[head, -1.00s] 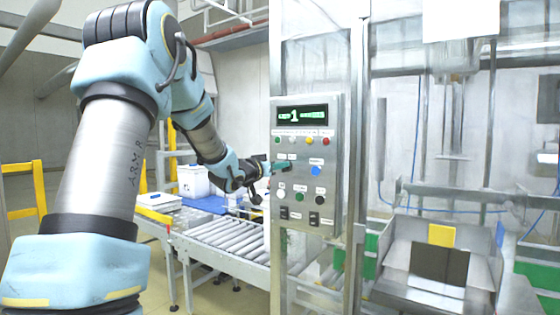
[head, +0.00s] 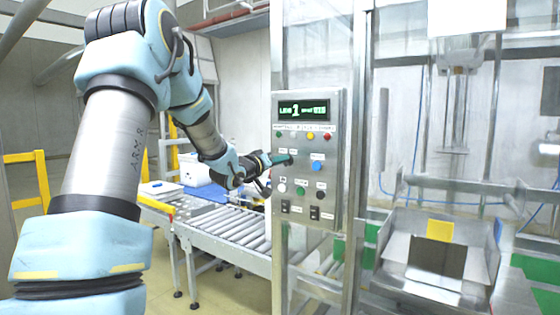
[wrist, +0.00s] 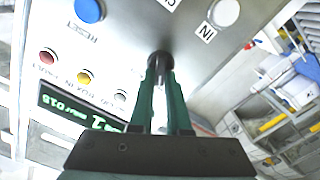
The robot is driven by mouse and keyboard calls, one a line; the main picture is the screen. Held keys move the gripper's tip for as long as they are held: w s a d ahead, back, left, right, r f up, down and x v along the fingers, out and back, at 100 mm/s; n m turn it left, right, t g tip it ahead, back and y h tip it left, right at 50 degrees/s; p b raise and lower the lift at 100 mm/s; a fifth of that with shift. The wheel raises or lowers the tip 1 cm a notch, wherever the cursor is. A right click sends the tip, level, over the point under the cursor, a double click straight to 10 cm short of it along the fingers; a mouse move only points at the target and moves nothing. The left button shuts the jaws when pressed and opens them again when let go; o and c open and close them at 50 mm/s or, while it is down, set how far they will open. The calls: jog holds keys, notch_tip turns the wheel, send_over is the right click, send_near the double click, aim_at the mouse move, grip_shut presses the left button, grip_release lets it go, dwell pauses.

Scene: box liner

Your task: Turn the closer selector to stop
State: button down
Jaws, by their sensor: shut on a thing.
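The control panel (head: 325,205) faces my arm on a steel post in the head view. My gripper (head: 290,159) reaches its left side, below the row of lamps. In the wrist view my gripper (wrist: 160,80) has its green fingers shut on a small dark selector knob (wrist: 159,59) on the panel face. The fingers hide much of the knob, so its pointer direction cannot be read. A label reading IN lies to its right, and another label above is cut off. No stop mark is legible.
A blue button (wrist: 89,10) and a white button (wrist: 226,12) flank the knob. Small lamps and a lit display (head: 303,110) sit above it on the panel. A roller conveyor (head: 235,228) runs behind the arm at left.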

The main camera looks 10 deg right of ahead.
jog(key=c, duration=0.9)
grip_release()
jog(key=b+v, duration=0.4)
jog(key=v, duration=0.6)
jog(key=shift+s+a, duration=0.3)
jog(key=s+a+f+n+g+y, duration=0.1)
jog(key=s+a+f+y, duration=0.2)
jog(key=a+f+y, duration=0.4)
jog(key=s+a+f+n+g+y, duration=0.1)
jog(key=s+a+f+g+y, duration=0.2)
jog(key=a+f, duration=0.45)
jog(key=s+a+f+g+y, duration=0.1)
jog(key=s+f+g, duration=0.1)
jog(key=s, duration=0.4)
jog(key=s+a+f+g+y, duration=0.1)
jog(key=s+f+g, duration=0.1)
jog(key=s+f, duration=0.3)
jog(key=s+a+f+g+y, duration=0.1)
jog(key=s+f+g, duration=0.1)
jog(key=s, duration=0.6)
jog(key=shift+a+f+g, duration=0.2)
jog(key=shift+f+g, duration=0.1)
jog(key=shift+f, duration=0.35)
